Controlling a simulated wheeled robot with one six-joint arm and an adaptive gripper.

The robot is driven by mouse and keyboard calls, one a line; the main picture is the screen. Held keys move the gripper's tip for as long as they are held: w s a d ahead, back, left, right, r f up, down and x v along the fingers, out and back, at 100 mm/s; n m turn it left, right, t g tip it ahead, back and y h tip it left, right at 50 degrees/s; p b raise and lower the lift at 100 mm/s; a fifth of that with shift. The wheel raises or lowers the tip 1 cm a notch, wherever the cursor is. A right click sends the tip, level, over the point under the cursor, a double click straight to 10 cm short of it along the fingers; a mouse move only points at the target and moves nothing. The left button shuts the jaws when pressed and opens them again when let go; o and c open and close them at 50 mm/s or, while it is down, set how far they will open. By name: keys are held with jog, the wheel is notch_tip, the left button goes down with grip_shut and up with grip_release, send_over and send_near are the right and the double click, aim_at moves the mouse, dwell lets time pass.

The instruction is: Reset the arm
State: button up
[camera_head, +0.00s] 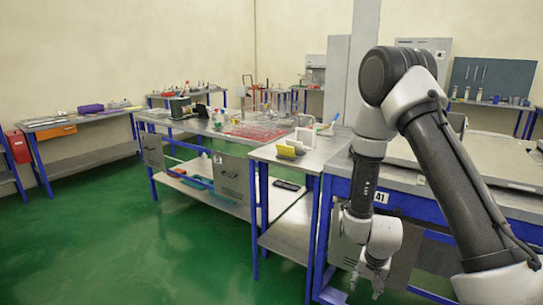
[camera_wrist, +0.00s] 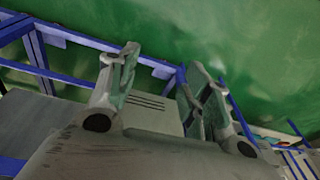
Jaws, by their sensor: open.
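My arm shows at the right of the head view, bent at the elbow with its forearm hanging down. My gripper (camera_head: 367,280) points downward beside the blue frame of the near workbench, low over the green floor. In the wrist view my gripper (camera_wrist: 160,80) has its two fingers spread apart, with nothing between them. Behind the fingers lie a grey panel with dark slots (camera_wrist: 147,101), blue frame bars and the green floor.
The near workbench (camera_head: 340,165) with blue legs stands close to my arm, marked 41. A steel bench (camera_head: 235,145) with a red mat (camera_head: 257,132) and small items adjoins it. A side bench (camera_head: 85,121) stands at the left. Green floor (camera_head: 120,240) is open at the front left.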

jog(key=s+d+r+n, duration=0.2)
jog(key=s+r, duration=0.4)
jog(key=r, duration=0.7)
jog(key=s+d+r+n+t, duration=0.1)
jog(key=s+d+r, duration=0.1)
jog(key=s+r, duration=0.5)
jog(key=s+d+r+n, duration=0.2)
jog(key=s+r, duration=0.4)
jog(key=r, duration=1.3)
jog(key=shift+s+d+r+n+t, duration=0.3)
jog(key=shift+s+d+r+t, duration=0.1)
jog(key=shift+d, duration=0.15)
